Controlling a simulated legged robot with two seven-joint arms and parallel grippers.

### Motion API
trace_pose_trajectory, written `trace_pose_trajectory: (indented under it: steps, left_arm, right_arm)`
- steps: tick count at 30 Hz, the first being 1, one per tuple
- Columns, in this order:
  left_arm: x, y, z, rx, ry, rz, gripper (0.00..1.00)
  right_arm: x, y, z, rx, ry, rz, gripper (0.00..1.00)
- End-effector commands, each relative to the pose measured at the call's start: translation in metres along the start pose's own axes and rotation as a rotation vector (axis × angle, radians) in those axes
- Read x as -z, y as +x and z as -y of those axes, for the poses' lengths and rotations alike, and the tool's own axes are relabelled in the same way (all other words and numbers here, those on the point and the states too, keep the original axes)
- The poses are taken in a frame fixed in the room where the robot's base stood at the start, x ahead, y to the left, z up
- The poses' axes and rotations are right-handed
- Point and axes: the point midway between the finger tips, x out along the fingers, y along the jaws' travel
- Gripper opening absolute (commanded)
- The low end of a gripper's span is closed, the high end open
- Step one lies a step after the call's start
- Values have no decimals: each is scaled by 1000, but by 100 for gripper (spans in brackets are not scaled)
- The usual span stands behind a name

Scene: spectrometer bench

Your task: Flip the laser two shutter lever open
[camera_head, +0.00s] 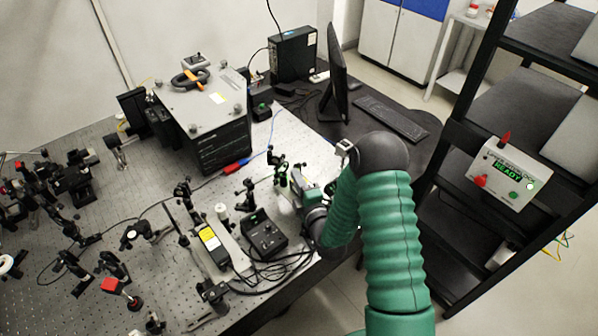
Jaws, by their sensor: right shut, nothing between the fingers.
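My right arm comes in from the bottom right and bends down over the optical table (170,240). Its gripper (297,182) is shut and empty near the table's right edge, close to some small optic mounts. The fingertips are small and partly merge with the mounts behind. A grey laser unit with a yellow label (210,238) lies left of the gripper, beside a black control box (263,236). I cannot make out which part is the laser two shutter lever. My left gripper is out of view.
A grey and black instrument (205,115) stands at the back of the table. Several optic mounts crowd the left side. A monitor (336,75) and keyboard (392,117) are at the back right. A shelf rack at right holds a box reading READY (508,174) with red levers.

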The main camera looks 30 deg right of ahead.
Motion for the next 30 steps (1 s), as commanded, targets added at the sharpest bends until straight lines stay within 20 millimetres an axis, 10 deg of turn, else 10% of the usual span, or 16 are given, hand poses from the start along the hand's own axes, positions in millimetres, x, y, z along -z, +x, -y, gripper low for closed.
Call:
trace_pose_trajectory:
  steps: [30]
  left_arm:
    - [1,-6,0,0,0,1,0]
  right_arm:
    - [-20,15,-5,53,165,-2,0]
